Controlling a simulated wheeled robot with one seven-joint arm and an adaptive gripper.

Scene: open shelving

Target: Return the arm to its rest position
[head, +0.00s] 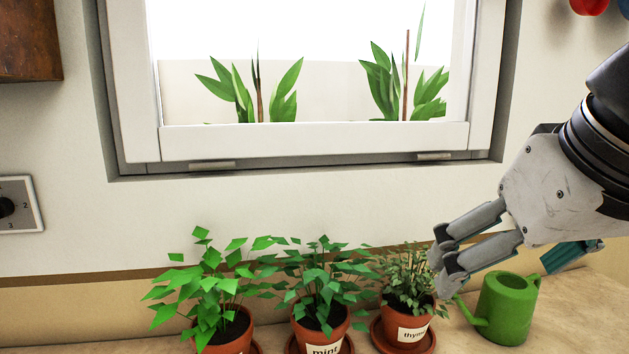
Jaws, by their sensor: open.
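My gripper (445,268) comes in from the right in the head view, pointing down and left. Its fingers are open, with nothing visible between them. The fingertips show in front of the right side of the thyme plant (407,278), which stands in a terracotta pot labelled thyme. From this view I cannot tell whether they touch the leaves. My arm (600,140) runs off the right edge of the picture.
The mint pot (320,330) and another leafy potted plant (222,330) stand left of the thyme. A green watering can (506,308) stands below my gripper. A window (310,140) is behind. A wooden box (28,42) and a dial panel (18,205) are at left.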

